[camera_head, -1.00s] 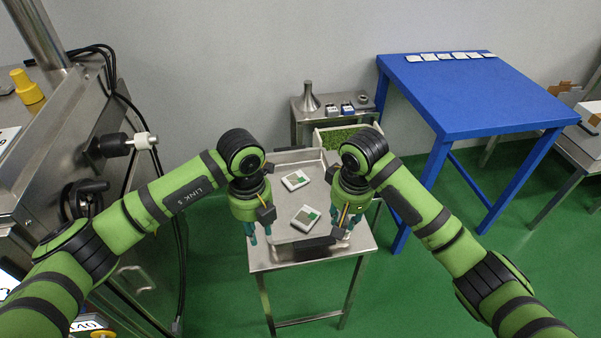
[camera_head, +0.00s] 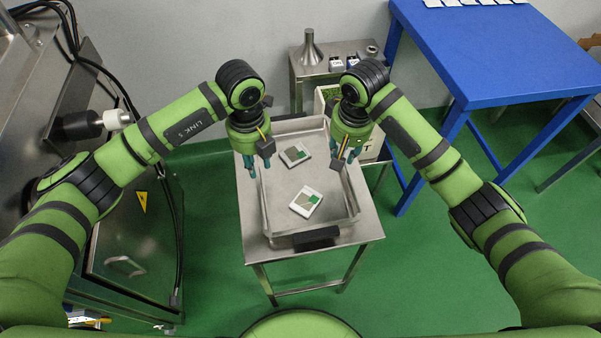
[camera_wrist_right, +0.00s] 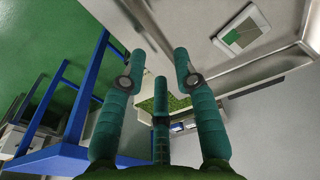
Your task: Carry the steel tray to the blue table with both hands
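The steel tray (camera_head: 264,212) lies on a small steel table (camera_head: 255,248) in the head view. Two white-and-green packets, a rear one (camera_head: 294,154) and a front one (camera_head: 306,201), lie in it. My left gripper (camera_head: 256,168) is at the tray's left rim, its teal fingers apart and pointing down. My right gripper (camera_head: 342,160) is at the right rim. In the right wrist view its fingers (camera_wrist_right: 155,72) are spread and empty, and the tray wall (camera_wrist_right: 265,70) shows beyond them. The blue table (camera_head: 490,55) stands at the back right.
A steel stand (camera_head: 302,68) with a funnel (camera_head: 310,47) and small boxes is behind the tray. A steel machine (camera_head: 125,240) stands at the left. Green floor is open between the small table and blue table.

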